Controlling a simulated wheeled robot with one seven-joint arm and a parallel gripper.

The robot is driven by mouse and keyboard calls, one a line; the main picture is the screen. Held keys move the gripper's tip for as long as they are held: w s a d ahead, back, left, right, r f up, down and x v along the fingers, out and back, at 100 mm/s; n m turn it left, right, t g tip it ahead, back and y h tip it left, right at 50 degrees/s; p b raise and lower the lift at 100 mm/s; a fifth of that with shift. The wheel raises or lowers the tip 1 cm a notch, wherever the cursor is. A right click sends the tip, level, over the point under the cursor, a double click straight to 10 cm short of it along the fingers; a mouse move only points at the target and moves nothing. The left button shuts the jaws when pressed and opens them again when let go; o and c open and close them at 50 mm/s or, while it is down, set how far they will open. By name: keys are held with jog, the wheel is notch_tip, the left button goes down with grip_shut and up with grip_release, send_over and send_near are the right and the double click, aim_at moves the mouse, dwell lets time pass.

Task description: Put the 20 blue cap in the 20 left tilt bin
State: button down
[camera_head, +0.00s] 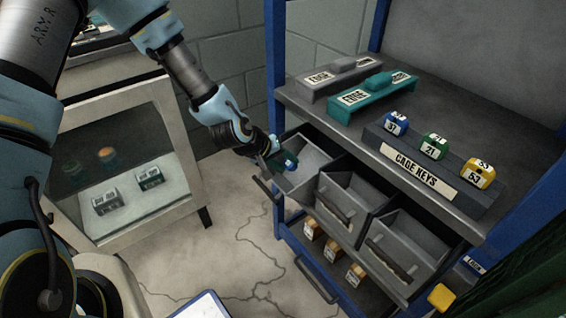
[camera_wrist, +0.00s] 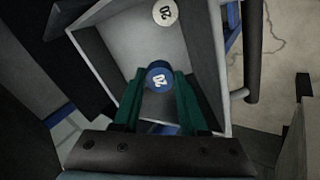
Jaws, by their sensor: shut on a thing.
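The blue cap (camera_wrist: 158,79) has a white top marked 20. My gripper (camera_wrist: 160,75) is shut on it, with a green finger on each side. The cap also shows in the head view (camera_head: 291,164), small and partly covered by my gripper (camera_head: 287,167). The left tilt bin (camera_head: 312,158) is grey and tipped open at the left end of the row. The cap is at its mouth; I cannot tell how deep. In the wrist view, the bin (camera_wrist: 203,35) lies under the cap, with a round white 20 label at the top.
Two more tilt bins stand to the right, a middle one (camera_head: 348,192) and a right one (camera_head: 412,240). Above them a shelf holds a cage keys rack (camera_head: 420,172) with numbered caps. A teal block (camera_head: 365,97) lies behind it. A glass-fronted cabinet (camera_head: 150,120) stands left.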

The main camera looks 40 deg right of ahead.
jog(key=shift+b+x, duration=1.55)
jog(key=shift+x, duration=1.3)
jog(key=shift+f, duration=0.1)
jog(key=shift+c, duration=1.8)
grip_release()
